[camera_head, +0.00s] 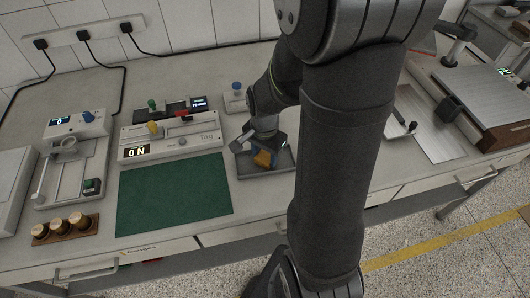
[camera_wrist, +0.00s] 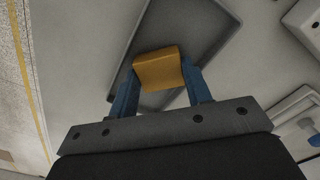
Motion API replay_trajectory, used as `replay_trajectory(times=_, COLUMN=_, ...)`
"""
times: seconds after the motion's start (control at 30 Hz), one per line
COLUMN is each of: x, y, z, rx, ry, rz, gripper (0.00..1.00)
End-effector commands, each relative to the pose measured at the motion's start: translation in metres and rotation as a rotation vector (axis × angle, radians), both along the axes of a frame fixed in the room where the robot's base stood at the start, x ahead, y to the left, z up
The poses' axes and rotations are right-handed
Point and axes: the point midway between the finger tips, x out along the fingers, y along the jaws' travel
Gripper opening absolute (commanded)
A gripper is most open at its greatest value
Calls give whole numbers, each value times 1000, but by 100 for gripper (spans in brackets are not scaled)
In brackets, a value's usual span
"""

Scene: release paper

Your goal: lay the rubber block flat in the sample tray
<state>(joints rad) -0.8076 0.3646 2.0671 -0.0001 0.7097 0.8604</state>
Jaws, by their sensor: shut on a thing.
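The rubber block is a small orange-yellow block (camera_wrist: 158,69). In the head view it shows at my gripper's tip (camera_head: 263,158). My gripper (camera_wrist: 159,88) has blue fingers shut on the block, one on each side. In the head view my gripper (camera_head: 264,152) points down over the sample tray. The sample tray (camera_head: 284,163) is a shallow grey tray on the bench, partly hidden by my arm. In the wrist view the tray (camera_wrist: 208,25) lies behind the block. I cannot tell whether the block touches the tray floor.
A green mat (camera_head: 174,195) lies left of the tray. A white device marked "Tag" (camera_head: 172,140) stands behind the mat. A wooden rack (camera_head: 65,230) sits at the front left. My arm hides the bench right of the tray.

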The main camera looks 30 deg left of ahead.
Motion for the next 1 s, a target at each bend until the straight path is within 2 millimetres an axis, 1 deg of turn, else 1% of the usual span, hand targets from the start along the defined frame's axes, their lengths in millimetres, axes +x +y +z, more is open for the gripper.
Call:
replay_trajectory(times=0.2, x=0, y=0, z=0, rx=0, ry=0, rz=0, gripper=22)
replay_trajectory(times=0.33, x=0, y=0, z=-4, rx=-1, ry=1, rz=0, gripper=22)
replay_trajectory(times=0.37, x=0, y=0, z=-3, rx=-1, ry=0, rz=0, gripper=49)
replay_trajectory(times=0.4, x=0, y=0, z=-3, rx=0, ry=0, rz=0, gripper=56)
replay_trajectory(times=0.47, x=0, y=0, z=-3, rx=0, ry=0, rz=0, gripper=66)
replay_trajectory(times=0.8, x=0, y=0, z=0, rx=1, ry=-1, rz=0, gripper=66)
replay_trajectory(times=0.87, x=1, y=0, z=4, rx=3, ry=-2, rz=0, gripper=66)
replay_trajectory(times=1.0, x=1, y=1, z=22, rx=4, ry=-4, rz=0, gripper=66)
